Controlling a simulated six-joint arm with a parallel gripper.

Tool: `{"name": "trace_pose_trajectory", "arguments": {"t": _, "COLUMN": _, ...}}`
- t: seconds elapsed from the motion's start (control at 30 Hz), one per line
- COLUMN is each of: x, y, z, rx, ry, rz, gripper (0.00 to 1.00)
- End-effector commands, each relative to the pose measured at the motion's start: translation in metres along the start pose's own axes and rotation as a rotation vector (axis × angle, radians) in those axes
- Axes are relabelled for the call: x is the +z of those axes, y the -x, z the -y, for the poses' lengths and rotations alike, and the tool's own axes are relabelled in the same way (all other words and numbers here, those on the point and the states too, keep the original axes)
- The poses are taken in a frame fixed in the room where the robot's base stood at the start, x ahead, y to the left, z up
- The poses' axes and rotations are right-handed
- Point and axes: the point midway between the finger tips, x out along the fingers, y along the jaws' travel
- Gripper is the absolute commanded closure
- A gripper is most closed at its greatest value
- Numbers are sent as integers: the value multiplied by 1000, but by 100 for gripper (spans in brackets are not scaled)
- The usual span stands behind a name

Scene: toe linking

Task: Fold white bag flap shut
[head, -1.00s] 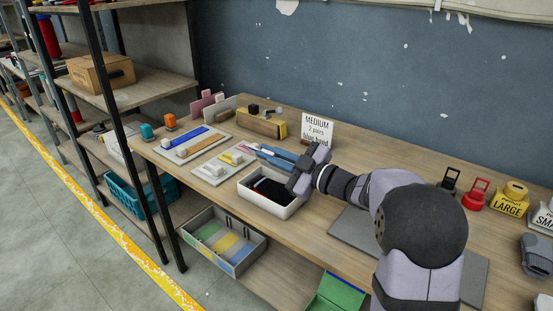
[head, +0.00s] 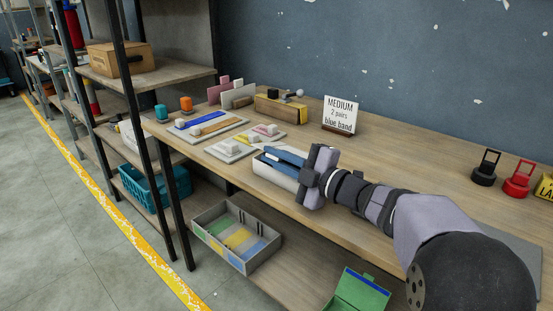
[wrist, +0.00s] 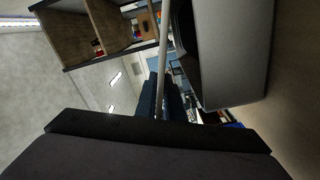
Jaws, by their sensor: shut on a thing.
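I cannot make out a white bag or its flap in either view. A white open bin (head: 272,174) stands at the front edge of the workbench, left of my wrist. My gripper (head: 284,157) reaches over it from the right, with its blue fingers low across the top. In the wrist view the dark blue fingers (wrist: 157,98) are close together on a thin pale edge, which looks like the bin's wall. The bin's pale body (wrist: 235,55) fills the upper right there. My gripper and wrist hide most of the bin's inside.
Boards with small pale and coloured pieces (head: 245,143) lie just behind the bin. A "MEDIUM 2 pairs blue band" sign (head: 340,115) stands behind my wrist. Below is a grey divided tray (head: 237,238). Black (head: 486,168) and red (head: 518,180) holders stand at the right. The middle bench is clear.

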Motion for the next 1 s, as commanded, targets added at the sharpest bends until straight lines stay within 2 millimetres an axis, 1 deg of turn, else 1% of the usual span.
{"name": "trace_pose_trajectory", "arguments": {"t": 0.03, "x": 2, "y": 0, "z": 6, "rx": -6, "ry": -10, "rz": 2, "gripper": 100}}
{"name": "trace_pose_trajectory", "arguments": {"t": 0.5, "x": 3, "y": 0, "z": 8, "rx": -7, "ry": -15, "rz": 4, "gripper": 100}}
{"name": "trace_pose_trajectory", "arguments": {"t": 0.53, "x": 3, "y": 0, "z": 8, "rx": -7, "ry": -15, "rz": 5, "gripper": 89}}
{"name": "trace_pose_trajectory", "arguments": {"t": 0.6, "x": 3, "y": 0, "z": 8, "rx": -7, "ry": -15, "rz": 5, "gripper": 73}}
{"name": "trace_pose_trajectory", "arguments": {"t": 0.87, "x": 2, "y": 0, "z": 6, "rx": -4, "ry": -10, "rz": 3, "gripper": 73}}
{"name": "trace_pose_trajectory", "arguments": {"t": 1.0, "x": 2, "y": 4, "z": 5, "rx": -3, "ry": -9, "rz": 4, "gripper": 73}}
